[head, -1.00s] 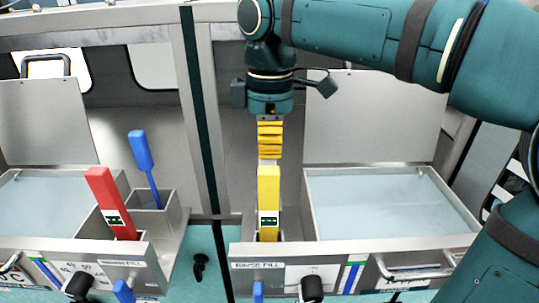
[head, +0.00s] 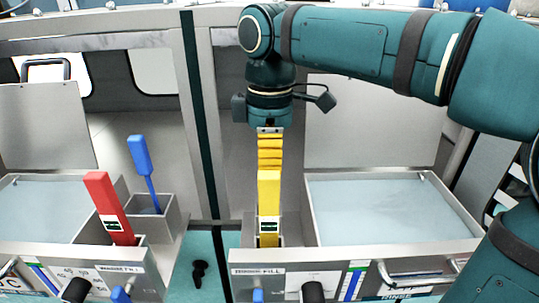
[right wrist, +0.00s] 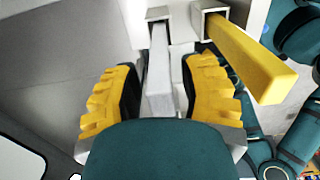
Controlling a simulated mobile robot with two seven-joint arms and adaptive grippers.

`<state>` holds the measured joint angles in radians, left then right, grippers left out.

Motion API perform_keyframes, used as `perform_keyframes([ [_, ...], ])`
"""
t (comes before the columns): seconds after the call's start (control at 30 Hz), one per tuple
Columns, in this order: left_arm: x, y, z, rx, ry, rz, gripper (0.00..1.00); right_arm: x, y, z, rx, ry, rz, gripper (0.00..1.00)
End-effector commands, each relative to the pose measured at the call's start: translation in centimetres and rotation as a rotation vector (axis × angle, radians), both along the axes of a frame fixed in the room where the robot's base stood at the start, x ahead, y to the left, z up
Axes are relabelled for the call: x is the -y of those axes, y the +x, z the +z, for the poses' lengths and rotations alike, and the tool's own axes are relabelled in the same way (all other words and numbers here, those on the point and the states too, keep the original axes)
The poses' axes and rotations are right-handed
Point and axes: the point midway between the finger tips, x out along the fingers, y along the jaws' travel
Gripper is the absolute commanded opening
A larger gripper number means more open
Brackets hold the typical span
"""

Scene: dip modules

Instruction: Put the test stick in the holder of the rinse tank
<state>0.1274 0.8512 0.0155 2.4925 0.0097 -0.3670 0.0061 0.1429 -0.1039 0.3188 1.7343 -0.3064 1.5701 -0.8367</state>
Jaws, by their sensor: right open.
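A pale grey stick (right wrist: 160,75), which looks like the test stick, stands in a square holder (right wrist: 158,13) in the right wrist view. In the head view it is hidden behind the yellow stick and my gripper. My right gripper (head: 270,155) points down just behind the yellow stick (head: 269,200). Its yellow fingers are open on both sides of the grey stick, with gaps showing. The yellow stick stands in a neighbouring holder (right wrist: 211,14). The rinse tank (head: 455,243) is the right one, with pale liquid. My left gripper is out of view.
A red stick (head: 109,205) and a blue-handled tool (head: 142,160) stand in holders beside the left tank (head: 112,192). A raised lid (head: 370,120) stands behind the right tank. Knobs and a handle (head: 410,275) line the front. A dark post (head: 200,110) separates the two sides.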

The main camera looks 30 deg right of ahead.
Motion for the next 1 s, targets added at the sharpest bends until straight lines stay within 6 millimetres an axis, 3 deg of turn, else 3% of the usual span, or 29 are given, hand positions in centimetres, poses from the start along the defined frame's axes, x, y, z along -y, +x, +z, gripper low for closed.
perform_keyframes([
  [0.4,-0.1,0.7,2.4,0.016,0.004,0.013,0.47,0.0,0.1,8.0,0.003,0.001,0.001,0.41],
  [0.6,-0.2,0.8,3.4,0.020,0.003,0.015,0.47,0.0,0.1,10.9,0.001,0.000,0.001,0.41],
  [1.0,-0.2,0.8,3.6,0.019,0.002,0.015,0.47,0.0,0.0,11.9,0.000,0.000,0.001,0.41],
])
